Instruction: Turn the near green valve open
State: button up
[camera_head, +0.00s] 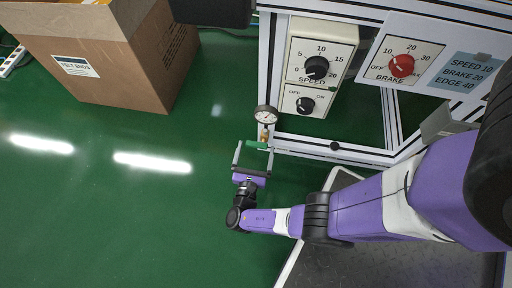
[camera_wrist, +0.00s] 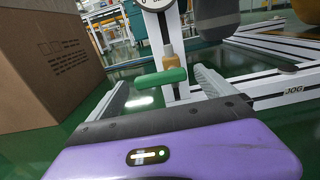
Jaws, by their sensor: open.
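The green valve handle (camera_head: 257,145) is a short bar on a brass fitting below a round pressure gauge (camera_head: 266,114), at the frame's left post. In the wrist view the green handle (camera_wrist: 160,78) lies roughly crosswise, between and ahead of my fingers. My gripper (camera_head: 253,152) is open, with one finger on each side of the handle; it also shows in the wrist view (camera_wrist: 162,92). I cannot tell whether either finger touches the handle. The brass fitting (camera_wrist: 166,47) shows above the handle in the wrist view.
A cardboard box (camera_head: 120,60) stands on the green floor at upper left. A speed dial panel (camera_head: 320,60) and a brake dial panel (camera_head: 402,65) are mounted on the white metal frame (camera_head: 335,152) to the right. The floor left of my gripper is clear.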

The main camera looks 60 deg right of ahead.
jog(key=shift+w+d, duration=0.15)
jog(key=shift+d, duration=0.35)
jog(key=c, duration=1.4)
